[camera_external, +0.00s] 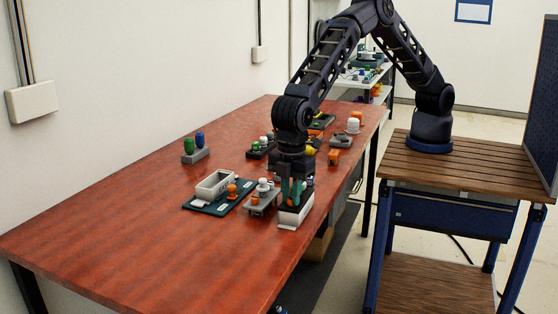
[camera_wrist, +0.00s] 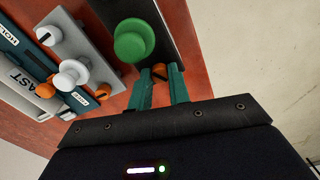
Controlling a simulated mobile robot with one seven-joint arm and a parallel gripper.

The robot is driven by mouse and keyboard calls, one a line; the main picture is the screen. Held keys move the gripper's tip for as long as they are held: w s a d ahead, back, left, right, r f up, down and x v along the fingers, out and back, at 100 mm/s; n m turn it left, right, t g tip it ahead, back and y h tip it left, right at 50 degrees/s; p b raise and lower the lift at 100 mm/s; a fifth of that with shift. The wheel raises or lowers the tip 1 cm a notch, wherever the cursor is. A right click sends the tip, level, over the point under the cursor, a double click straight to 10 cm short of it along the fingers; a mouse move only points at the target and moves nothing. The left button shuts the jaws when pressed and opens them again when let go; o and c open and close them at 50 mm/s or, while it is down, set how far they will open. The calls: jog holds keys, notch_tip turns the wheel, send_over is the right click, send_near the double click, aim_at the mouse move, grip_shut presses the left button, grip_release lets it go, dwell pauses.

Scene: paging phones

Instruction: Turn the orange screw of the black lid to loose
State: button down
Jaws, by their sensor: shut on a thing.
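The black lid (camera_wrist: 166,42) shows at the top of the wrist view, with a round green knob (camera_wrist: 133,40) on it. The orange screw (camera_wrist: 158,71) is near the lid's lower end, between the teal fingertips. My gripper (camera_wrist: 160,78) is shut on the orange screw, a finger on each side. In the outside view my gripper (camera_external: 291,192) points down over a light-walled box (camera_external: 295,215) near the table's front edge. The fingers and wrist hide the screw and most of the lid there.
Left of my gripper stand a grey block (camera_external: 260,204) with white and orange knobs and a dark teal board (camera_external: 203,207) bearing a light box. A grey block (camera_external: 194,155) with green and blue knobs stands farther left. The table's left part (camera_external: 120,240) is clear.

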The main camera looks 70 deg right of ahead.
aim_at(291, 198)
jog(key=n, duration=1.1)
jog(key=shift+n, duration=0.3)
dwell(0.4)
jog(key=c, duration=1.3)
grip_release()
notch_tip(291, 198, up, 11)
jog(key=shift+f, duration=0.1)
